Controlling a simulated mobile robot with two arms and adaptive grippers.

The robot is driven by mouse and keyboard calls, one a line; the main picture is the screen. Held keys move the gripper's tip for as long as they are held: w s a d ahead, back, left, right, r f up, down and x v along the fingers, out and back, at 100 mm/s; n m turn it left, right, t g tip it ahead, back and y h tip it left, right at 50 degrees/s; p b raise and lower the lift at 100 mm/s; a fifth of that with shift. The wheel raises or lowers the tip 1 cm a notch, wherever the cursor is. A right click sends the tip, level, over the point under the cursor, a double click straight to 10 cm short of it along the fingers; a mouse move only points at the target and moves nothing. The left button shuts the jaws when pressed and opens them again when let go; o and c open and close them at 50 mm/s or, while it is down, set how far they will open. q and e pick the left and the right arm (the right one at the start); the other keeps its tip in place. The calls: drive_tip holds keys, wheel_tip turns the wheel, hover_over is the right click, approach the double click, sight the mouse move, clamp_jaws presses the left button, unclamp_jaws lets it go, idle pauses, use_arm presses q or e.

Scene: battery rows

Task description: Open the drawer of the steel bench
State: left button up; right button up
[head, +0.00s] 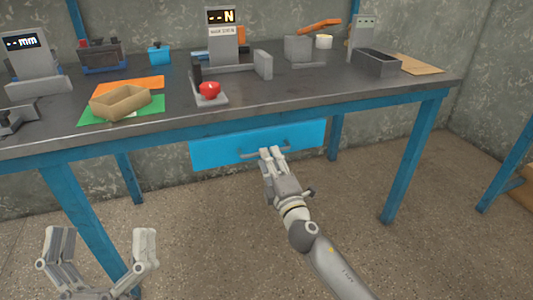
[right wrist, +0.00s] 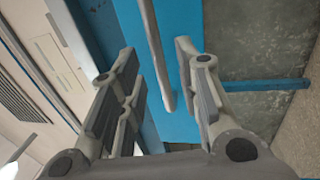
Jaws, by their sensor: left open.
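The steel bench (head: 300,111) has a grey top on blue legs. Its blue drawer (head: 215,149) hangs under the front edge; no drawer interior shows. The drawer has a thin grey bar handle (head: 248,156). My right gripper (head: 271,153) is at this handle, its fingertips overlapping it in the head view. In the right wrist view the handle (right wrist: 154,50) runs between the two spread fingers, with gaps on both sides, in front of the blue drawer face (right wrist: 182,128). My left gripper (head: 102,246) is open and empty, low at the left, away from the bench top.
On the bench stand a force display (head: 222,47), a red button (head: 209,90), a cardboard tray (head: 120,103), a dark bin (head: 376,62) and a meter (head: 30,58). A blue bench leg (head: 82,215) stands near my left gripper. The floor below the drawer is clear.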

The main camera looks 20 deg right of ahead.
drive_tip(key=shift+w+r, duration=0.2)
drive_tip(key=shift+w, duration=0.65)
drive_tip(key=shift+w+r, duration=0.15)
drive_tip(key=shift+w, duration=0.7)
clamp_jaws()
